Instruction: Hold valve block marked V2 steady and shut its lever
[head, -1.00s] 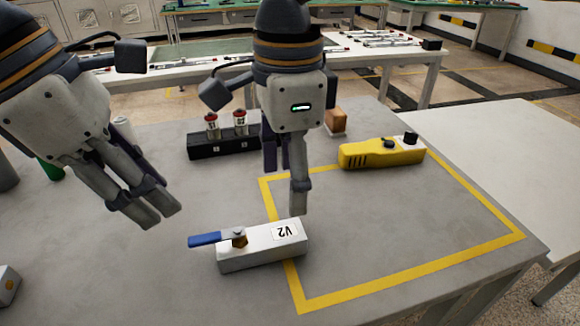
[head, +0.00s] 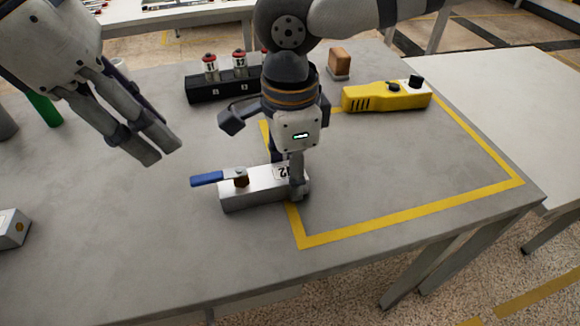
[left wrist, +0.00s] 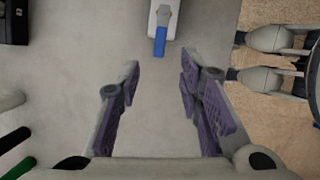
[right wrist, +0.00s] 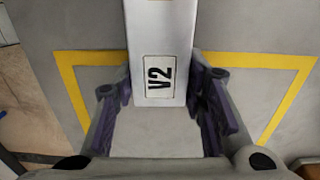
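The valve block marked V2 (head: 245,192) is a light metal block lying on the grey table, at the left side of the yellow tape outline. Its blue lever (head: 207,179) points left, roughly along the block's length, and overhangs the block's end. The lever also shows in the left wrist view (left wrist: 160,40), beyond my fingertips. My right gripper (head: 286,178) is down at the block's right end, with a finger on each side of it. In the right wrist view the label V2 (right wrist: 160,76) lies between the open-looking fingers; contact is unclear. My left gripper (head: 160,150) is open and empty, above the table left of the lever.
A black holder (head: 222,88) with red-topped cylinders stands behind the block. A yellow handheld device (head: 387,97) and a brown block on a pale base (head: 340,64) are at the back right. A grey box (head: 12,229) sits at the left edge. The table in front is clear.

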